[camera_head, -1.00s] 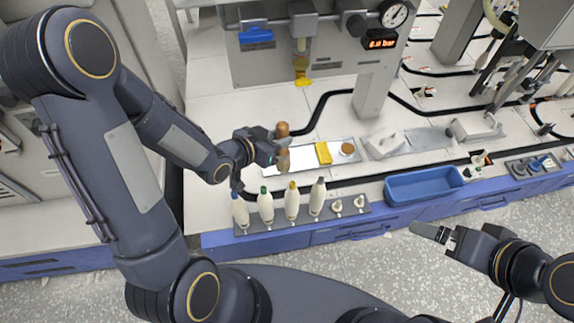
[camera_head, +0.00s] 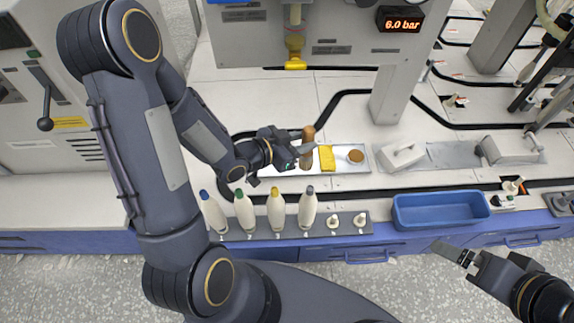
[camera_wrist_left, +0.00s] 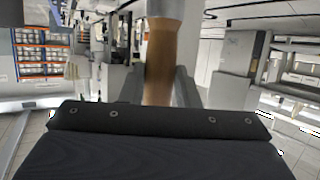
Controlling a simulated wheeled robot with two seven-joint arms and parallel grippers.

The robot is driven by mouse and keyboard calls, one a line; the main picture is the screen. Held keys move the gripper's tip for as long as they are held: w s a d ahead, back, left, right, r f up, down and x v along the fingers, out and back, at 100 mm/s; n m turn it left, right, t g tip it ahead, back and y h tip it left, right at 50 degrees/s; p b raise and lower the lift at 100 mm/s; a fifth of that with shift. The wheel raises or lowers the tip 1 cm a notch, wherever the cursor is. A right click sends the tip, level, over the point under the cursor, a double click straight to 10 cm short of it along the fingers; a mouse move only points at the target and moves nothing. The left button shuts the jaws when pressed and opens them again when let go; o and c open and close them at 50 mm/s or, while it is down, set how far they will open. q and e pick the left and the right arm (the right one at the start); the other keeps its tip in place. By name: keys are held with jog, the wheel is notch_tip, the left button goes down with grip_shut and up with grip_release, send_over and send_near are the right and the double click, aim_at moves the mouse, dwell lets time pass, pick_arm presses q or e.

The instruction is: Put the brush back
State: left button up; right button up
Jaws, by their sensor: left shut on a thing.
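The brush (camera_head: 308,134) has a wooden handle and brown bristles. The handle (camera_wrist_left: 160,62) also stands between the fingers in the left wrist view. A round brown-topped item (camera_head: 355,156) sits at the tray's right end. My right gripper (camera_head: 454,253) is at the lower right, apart from the bench; its jaw opening is unclear.
Several bobbins with coloured tips, one yellow (camera_head: 276,210), stand on a grey rack (camera_head: 345,226) in front of the tray. A blue bin (camera_head: 440,222) stands to its right. A machine panel (camera_head: 340,40) and a post (camera_head: 392,95) rise behind.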

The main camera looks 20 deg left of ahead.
pick_arm(q)
jog(key=shift+w+f+b, duration=0.1)
jog(key=shift+f+b, duration=0.25)
jog(key=shift+f, duration=0.5)
jog(key=shift+w+f, duration=0.2)
jog(key=w+a+f+b, duration=0.5)
jog(key=w+a+f, duration=0.3)
jog(key=a+f, duration=0.3)
jog(key=shift+f+b, duration=0.4)
jog(key=shift+f, duration=0.4)
jog(key=shift+a, duration=0.1)
jog(key=shift+f, duration=0.2)
jog(key=o, duration=1)
jog(key=shift+c, duration=0.2)
